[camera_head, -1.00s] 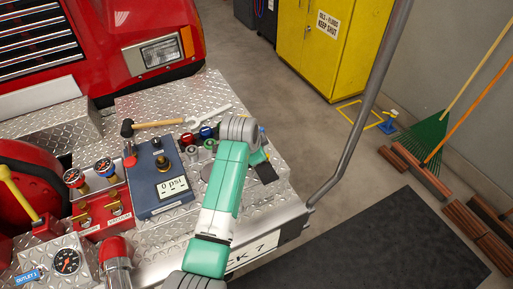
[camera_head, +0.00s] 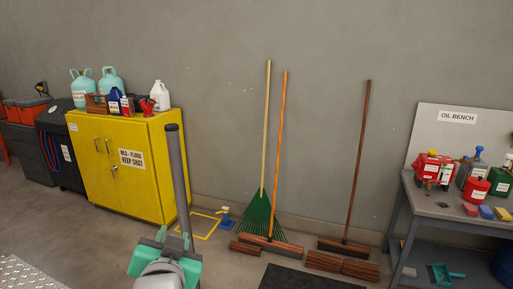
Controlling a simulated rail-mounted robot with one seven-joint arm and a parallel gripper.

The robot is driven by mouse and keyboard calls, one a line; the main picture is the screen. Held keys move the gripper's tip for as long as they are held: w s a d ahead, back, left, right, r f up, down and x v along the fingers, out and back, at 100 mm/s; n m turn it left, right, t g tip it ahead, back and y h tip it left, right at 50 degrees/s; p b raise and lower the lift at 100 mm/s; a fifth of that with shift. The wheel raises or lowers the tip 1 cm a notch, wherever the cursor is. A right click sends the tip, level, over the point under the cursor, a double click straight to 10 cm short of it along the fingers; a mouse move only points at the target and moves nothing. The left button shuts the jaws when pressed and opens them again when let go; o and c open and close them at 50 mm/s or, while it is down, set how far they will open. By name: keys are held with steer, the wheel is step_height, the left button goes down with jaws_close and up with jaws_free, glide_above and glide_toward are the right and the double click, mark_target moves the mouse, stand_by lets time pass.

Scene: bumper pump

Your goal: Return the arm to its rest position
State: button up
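Part of my arm, green and grey, shows at the bottom of the head view, left of the middle, in front of the grey upright pole (camera_head: 178,175). The diamond-plate bumper (camera_head: 22,272) shows only as a small corner at the bottom left.
A yellow cabinet (camera_head: 122,180) with bottles and jugs on top stands against the wall. A green rake (camera_head: 262,208) and brooms lean to its right. An oil bench (camera_head: 452,212) with cans stands at the far right. A dark mat (camera_head: 305,279) lies on the floor.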

steer(key=s+d+r+n+t+h, duration=0.3)
steer(key=s+d+r+t, duration=0.6)
steer(key=s+d+r, duration=1.1)
step_height(320, 180, up, 20)
steer(key=s+a+p, duration=0.1)
steer(key=p, duration=1.7)
steer(key=shift+s+r+m+t+p, duration=0.2)
steer(key=shift+s+m+t+p, duration=0.1)
steer(key=shift+s+p, duration=0.1)
steer(key=shift+f, duration=0.1)
